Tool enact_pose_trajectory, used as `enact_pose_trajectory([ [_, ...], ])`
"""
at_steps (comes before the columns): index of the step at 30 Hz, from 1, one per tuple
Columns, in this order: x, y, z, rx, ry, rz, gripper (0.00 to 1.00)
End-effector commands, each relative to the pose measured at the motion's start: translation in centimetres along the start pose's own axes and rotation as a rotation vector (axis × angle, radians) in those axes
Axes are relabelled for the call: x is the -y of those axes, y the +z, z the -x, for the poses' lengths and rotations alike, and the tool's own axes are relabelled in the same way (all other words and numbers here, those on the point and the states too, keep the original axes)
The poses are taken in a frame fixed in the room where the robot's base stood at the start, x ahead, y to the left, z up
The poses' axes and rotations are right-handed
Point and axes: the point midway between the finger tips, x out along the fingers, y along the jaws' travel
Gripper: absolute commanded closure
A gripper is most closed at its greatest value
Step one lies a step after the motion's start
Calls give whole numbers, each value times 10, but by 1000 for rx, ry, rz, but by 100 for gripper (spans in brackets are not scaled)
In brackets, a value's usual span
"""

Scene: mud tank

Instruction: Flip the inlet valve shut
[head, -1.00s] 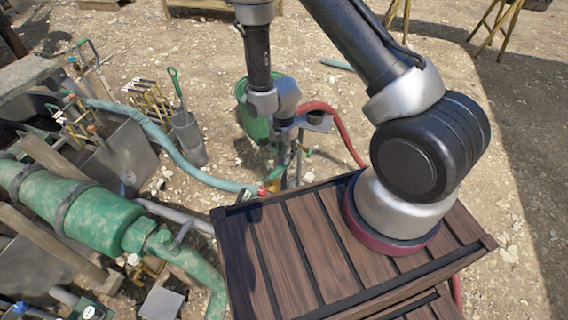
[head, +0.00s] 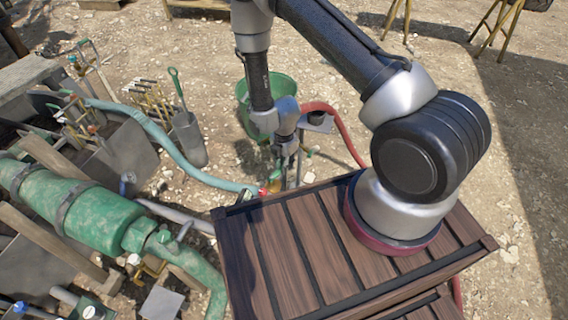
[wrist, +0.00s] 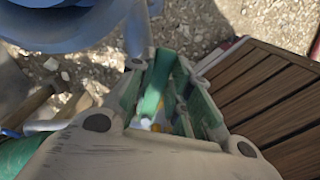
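A green lever (wrist: 155,85), apparently the inlet valve's handle, lies between the two fingers of my gripper (wrist: 160,95) in the wrist view. White and yellow parts show at its near end. The fingers stand apart, with a gap on the lever's right side; I cannot tell whether the left finger touches it. In the head view, my gripper (head: 288,165) points down beside the red and yellow fitting (head: 266,190) at the end of the teal hose. The valve body is largely hidden by my gripper and too small to make out.
A dark wooden crate (head: 295,255) stands close to the right and in front. A green bucket (head: 246,100) is behind my wrist. A red hose (head: 345,135) curves to the right. The teal hose (head: 165,140) and a large green pump body (head: 95,215) lie left.

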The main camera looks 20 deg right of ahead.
Motion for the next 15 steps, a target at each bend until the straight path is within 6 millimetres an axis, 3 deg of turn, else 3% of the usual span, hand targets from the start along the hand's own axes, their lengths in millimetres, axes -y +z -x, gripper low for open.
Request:
enact_pose_trajectory([
  [15, 7, 0, 0, 0, -1, -94, 100],
])
